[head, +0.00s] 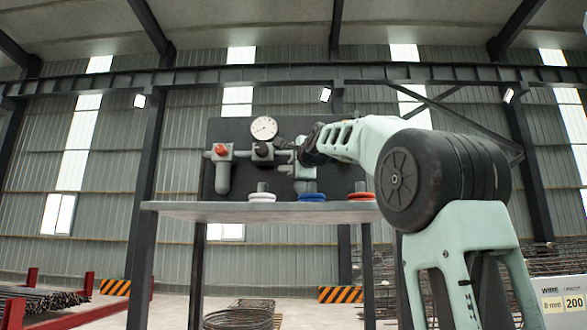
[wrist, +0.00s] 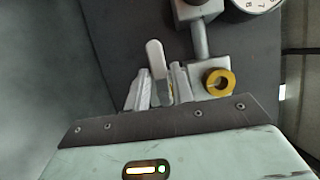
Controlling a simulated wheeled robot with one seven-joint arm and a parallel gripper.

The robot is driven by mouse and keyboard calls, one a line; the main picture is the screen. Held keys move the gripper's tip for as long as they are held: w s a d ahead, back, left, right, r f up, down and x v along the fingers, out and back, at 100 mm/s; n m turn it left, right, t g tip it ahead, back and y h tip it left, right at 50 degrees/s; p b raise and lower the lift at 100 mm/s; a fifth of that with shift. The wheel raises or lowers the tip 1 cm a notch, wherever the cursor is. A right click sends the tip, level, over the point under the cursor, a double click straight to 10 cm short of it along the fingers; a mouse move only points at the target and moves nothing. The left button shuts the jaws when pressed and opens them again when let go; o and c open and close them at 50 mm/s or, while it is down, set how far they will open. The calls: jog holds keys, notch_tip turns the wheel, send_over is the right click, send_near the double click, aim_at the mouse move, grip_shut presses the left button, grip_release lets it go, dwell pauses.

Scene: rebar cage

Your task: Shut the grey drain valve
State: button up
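A light grey lever (wrist: 157,62), which looks like the grey drain valve's handle, stands between the two fingers of my gripper (wrist: 160,88) in the wrist view. The fingers are apart, one on each side of it, very close; I cannot tell whether they press on it. A grey block with a brass ring (wrist: 218,82) sits just right of the fingers. In the head view my gripper (head: 303,156) is at the right end of the grey fittings (head: 222,175) on the dark board, and my arm hides the lever there.
Below, a grey bench (head: 200,209) holds stands on white (head: 262,197), blue (head: 312,197) and red (head: 361,196) bases.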

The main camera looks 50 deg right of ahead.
jog(key=shift+o, duration=0.9)
jog(key=b+v, duration=0.6)
jog(key=v, duration=1.1)
jog(key=shift+s+b, duration=0.25)
jog(key=shift+b, duration=0.05)
